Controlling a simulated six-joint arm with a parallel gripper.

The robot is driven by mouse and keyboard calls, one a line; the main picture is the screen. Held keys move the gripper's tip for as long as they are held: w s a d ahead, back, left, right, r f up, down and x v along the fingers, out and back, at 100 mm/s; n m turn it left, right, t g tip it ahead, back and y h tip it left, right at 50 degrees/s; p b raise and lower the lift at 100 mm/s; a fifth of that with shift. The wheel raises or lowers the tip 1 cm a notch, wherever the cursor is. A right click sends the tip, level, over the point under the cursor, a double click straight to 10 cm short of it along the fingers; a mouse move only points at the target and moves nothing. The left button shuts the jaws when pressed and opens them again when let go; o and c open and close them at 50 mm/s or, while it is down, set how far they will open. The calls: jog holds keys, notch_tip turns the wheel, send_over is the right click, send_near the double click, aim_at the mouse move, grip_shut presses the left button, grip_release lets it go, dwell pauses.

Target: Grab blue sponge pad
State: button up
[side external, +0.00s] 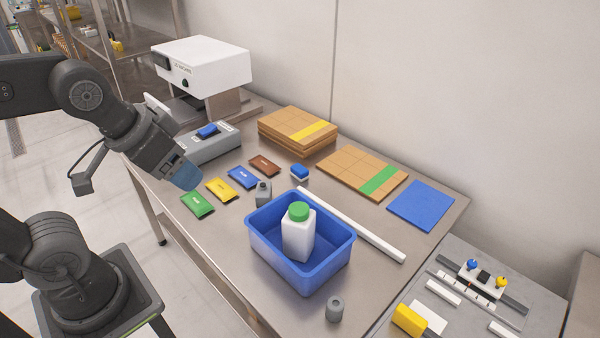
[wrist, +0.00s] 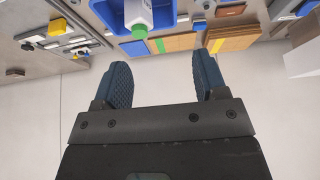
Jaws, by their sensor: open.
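A flat blue square pad (side external: 421,206) lies on the right part of the metal table, beside the cardboard with a green stripe; it also shows in the wrist view (wrist: 133,48). A smaller blue-and-white block (side external: 299,172) stands mid-table, behind the blue bin. I cannot tell for certain which is the sponge; the flat square looks most like a pad. My gripper (side external: 184,177) is at the table's left edge, in the air near the packets and far from the flat pad. In the wrist view my gripper (wrist: 160,65) has its blue fingers wide apart with nothing between them.
A blue bin (side external: 262,243) holds a white bottle (side external: 298,232) with a green cap. Colored packets (side external: 221,189), flat cardboard (side external: 345,173), a cardboard stack (side external: 290,132), a white bar (side external: 365,232) and a white machine (side external: 203,67) occupy the table. A wall runs behind.

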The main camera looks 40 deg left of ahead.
jog(key=w+a+r+n+g+y, duration=0.1)
jog(key=w+r+n, duration=0.1)
jog(key=w, duration=0.4)
jog(key=w+a+r+n+g, duration=0.1)
jog(key=w+r+n, duration=0.15)
jog(key=w, duration=0.45)
jog(key=n+g+y, duration=0.3)
jog(key=n+y, duration=0.1)
jog(key=n, duration=0.9)
send_over(300, 168)
jog(key=d, duration=0.2)
jog(key=shift+m, duration=0.25)
notch_tip(300, 168, down, 28)
jog(key=shift+d+f, duration=0.15)
jog(key=shift+h, duration=0.3)
jog(key=shift+a+x, duration=0.2)
jog(key=shift+x, duration=2.85)
jog(key=shift+s, duration=0.15)
jog(key=c, duration=1)
jog(key=shift+r, duration=0.2)
